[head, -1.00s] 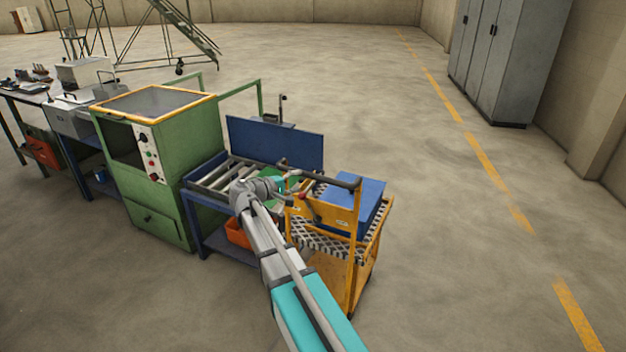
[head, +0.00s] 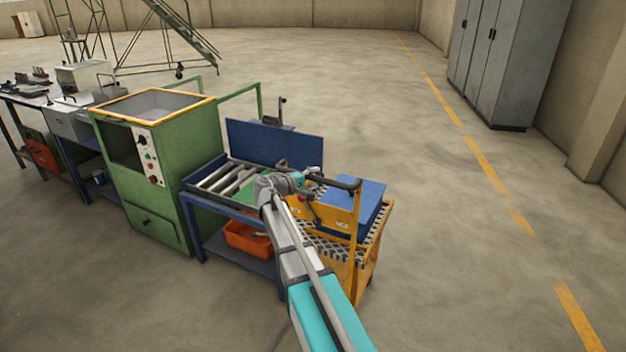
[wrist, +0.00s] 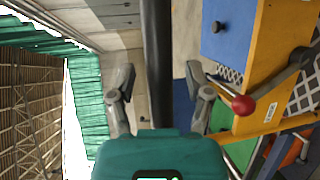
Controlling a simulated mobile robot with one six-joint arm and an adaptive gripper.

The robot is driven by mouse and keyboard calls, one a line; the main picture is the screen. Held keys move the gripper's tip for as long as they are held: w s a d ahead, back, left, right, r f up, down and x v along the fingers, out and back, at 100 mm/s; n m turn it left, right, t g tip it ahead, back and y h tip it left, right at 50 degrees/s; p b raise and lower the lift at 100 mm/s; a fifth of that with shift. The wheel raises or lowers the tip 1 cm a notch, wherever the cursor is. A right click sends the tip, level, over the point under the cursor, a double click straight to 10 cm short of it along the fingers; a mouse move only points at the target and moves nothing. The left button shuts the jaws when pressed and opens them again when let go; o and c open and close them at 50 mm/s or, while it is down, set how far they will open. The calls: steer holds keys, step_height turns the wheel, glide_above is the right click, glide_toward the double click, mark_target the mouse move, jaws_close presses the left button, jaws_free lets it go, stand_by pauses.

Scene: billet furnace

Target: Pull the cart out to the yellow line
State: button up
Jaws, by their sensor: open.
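The yellow-orange cart (head: 357,262) stands at the right end of the blue roller table and carries a blue box (head: 362,195). Its dark push handle (head: 343,183) runs across the near top. In the wrist view the handle bar (wrist: 157,50) runs upright between the two fingers of my gripper (wrist: 160,80), which is open. The fingers stand on either side of the bar with visible gaps. In the head view my arm partly hides the handle and the cart's left side. The dashed yellow line (head: 487,163) lies on the floor to the right of the cart.
A red-knobbed lever (wrist: 243,105) sits close to my right finger in the wrist view. The roller table (head: 208,210) and green furnace (head: 165,190) stand left of the cart. Grey cabinets (head: 510,60) stand at the back right. The floor between cart and line is clear.

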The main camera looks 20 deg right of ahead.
jaws_close()
steer(key=shift+s+a, duration=0.1)
steer(key=shift+a, duration=0.1)
